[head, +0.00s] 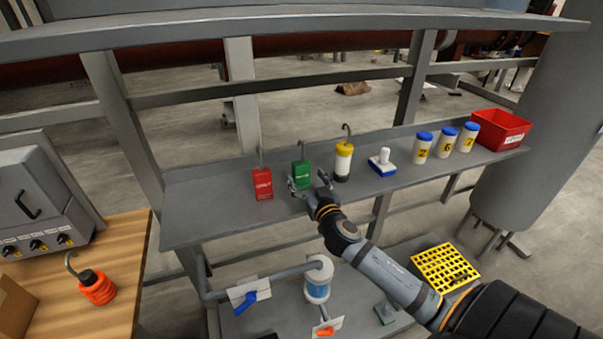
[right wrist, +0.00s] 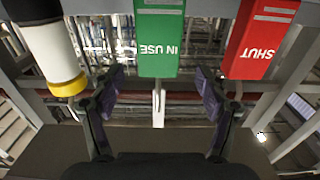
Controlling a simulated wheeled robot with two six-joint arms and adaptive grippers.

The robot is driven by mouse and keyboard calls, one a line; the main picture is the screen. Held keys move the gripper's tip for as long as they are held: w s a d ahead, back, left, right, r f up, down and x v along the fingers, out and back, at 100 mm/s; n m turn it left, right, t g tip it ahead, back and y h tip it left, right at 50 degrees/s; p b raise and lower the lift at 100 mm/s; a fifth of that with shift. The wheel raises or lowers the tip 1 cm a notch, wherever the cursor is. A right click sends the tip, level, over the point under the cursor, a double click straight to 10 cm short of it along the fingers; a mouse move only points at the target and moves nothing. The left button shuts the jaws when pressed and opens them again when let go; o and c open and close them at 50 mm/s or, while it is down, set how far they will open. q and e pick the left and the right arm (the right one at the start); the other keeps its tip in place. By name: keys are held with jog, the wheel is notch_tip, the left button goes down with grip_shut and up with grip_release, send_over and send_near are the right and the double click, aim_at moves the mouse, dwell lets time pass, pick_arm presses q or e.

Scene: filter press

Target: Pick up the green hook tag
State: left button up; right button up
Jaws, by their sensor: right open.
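The green hook tag (head: 302,170) stands on the grey shelf (head: 215,215), with its hook up, between a red tag and a yellow-and-white hooked bottle. In the right wrist view the green tag (right wrist: 160,45) appears upside down, reads "IN USE", and lies at the top centre between my finger lines. My right gripper (head: 309,184) is open, just in front of the green tag, with its fingers spread to either side. Nothing is held in it. My left gripper is not in view.
The red "SHUT" tag (head: 262,183) stands close on the left, and the yellow-and-white bottle (head: 343,162) on the right. Farther right are a blue-and-white item (head: 382,162), several blue-capped jars (head: 422,148) and a red bin (head: 499,130). The shelf's left end is bare.

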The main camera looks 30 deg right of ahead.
aim_at(303, 170)
jog(key=p+x, duration=0.1)
jog(key=x, duration=0.3)
jog(key=shift+s+r, duration=0.1)
jog(key=shift+s, duration=0.05)
jog(key=c, duration=1.3)
